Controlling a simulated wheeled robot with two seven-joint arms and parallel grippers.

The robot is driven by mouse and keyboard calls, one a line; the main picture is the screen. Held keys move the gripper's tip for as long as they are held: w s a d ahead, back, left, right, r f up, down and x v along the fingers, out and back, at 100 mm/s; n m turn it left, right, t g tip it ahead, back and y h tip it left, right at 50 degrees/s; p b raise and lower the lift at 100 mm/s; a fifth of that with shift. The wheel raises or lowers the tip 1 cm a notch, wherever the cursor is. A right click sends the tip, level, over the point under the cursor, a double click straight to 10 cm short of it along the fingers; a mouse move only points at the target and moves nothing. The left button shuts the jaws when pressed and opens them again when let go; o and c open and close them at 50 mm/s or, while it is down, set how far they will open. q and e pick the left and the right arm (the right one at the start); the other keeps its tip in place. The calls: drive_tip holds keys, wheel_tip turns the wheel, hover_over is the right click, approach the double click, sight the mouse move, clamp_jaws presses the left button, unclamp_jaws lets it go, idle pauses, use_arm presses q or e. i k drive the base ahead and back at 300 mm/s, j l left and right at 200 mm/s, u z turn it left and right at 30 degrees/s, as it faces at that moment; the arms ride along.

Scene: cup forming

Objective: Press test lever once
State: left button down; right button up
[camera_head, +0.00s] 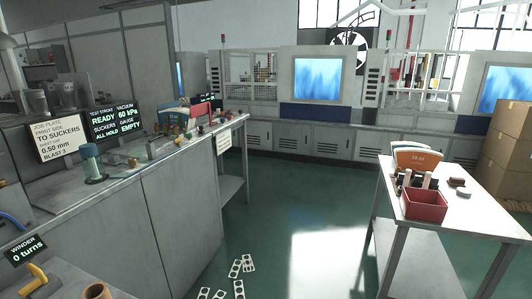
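A black screen (119,116) on the left bench reads TEST STROKE READY, VACUUM 60 kPa, SUCKERS ALL HOLD, GAUGE EMPTY. Beside it a job plate sign (58,136) reads TO SUCKERS, 0.50 mm. A row of small fittings, some with coloured knobs (188,135), runs along the left bench top. I cannot tell which of them is the test lever. A blue-green cylinder on a round base (93,163) stands on the front part of this bench. Neither of my grippers is in view.
A winder (33,280) with a yellow handle is at bottom left; its screen reads 0 turns. The right table (478,208) holds a red bin (424,204). Perforated plates (240,267) lie on the green floor (285,215), otherwise open between bench and table.

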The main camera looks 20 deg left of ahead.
sight(161, 135)
drive_tip(key=i+u, duration=0.3)
drive_tip(key=i, duration=0.2)
drive_tip(key=i+u, duration=0.25)
drive_tip(key=i, duration=0.2)
drive_tip(key=i+l+u, duration=0.3)
drive_tip(key=i, duration=0.15)
drive_tip(key=i+j+u, duration=0.3)
drive_tip(key=i, duration=0.15)
drive_tip(key=i+j+u, duration=0.15)
drive_tip(key=i+u, duration=0.15)
drive_tip(key=i, duration=0.15)
drive_tip(key=i+j+u, duration=0.1)
drive_tip(key=i+u, duration=0.25)
drive_tip(key=i, duration=0.15)
